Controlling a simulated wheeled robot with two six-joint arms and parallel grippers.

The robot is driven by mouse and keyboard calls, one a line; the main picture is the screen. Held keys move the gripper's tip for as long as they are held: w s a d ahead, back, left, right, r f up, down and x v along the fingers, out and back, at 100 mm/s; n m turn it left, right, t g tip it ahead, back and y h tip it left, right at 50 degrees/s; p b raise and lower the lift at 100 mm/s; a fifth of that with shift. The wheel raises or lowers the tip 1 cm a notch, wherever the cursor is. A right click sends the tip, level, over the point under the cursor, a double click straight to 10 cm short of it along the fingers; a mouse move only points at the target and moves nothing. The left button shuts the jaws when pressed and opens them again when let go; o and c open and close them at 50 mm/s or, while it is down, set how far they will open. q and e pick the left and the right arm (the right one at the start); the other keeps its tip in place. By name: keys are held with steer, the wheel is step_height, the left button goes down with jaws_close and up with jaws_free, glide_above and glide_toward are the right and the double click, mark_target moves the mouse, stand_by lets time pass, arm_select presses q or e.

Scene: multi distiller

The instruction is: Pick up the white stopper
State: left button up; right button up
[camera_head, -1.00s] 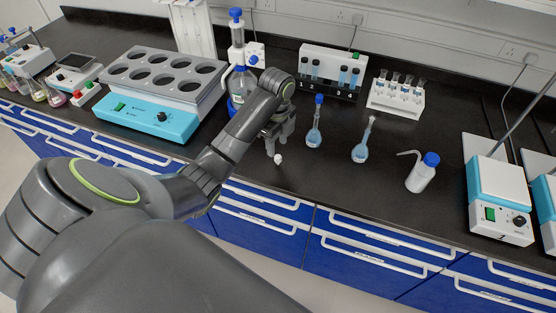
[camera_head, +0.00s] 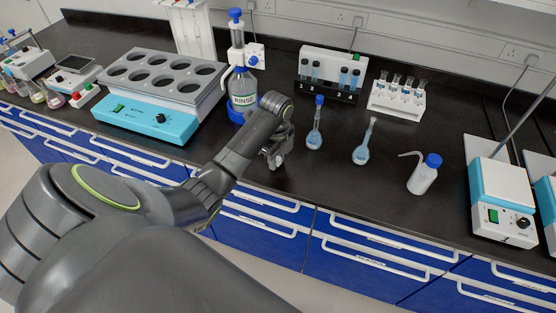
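My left gripper (camera_head: 276,163) points down at the black bench top, in front of the rinse bottle. Its fingertips are low, at the spot where the white stopper lay. The stopper is now largely or wholly hidden by the fingers, and I cannot tell whether they are closed on it. A flask with a blue cap (camera_head: 315,130) stands just right of the gripper, apart from it. A second flask with a pale top (camera_head: 363,148) stands further right. My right gripper is not in view.
A rinse bottle with a blue-topped dispenser (camera_head: 242,98) stands behind my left arm. A multi-well heating unit (camera_head: 160,95) is at left. A vial rack (camera_head: 397,97), a wash bottle (camera_head: 423,174) and a hotplate (camera_head: 500,200) are at right. The bench front is clear.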

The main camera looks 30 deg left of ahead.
arm_select(q)
jaws_close()
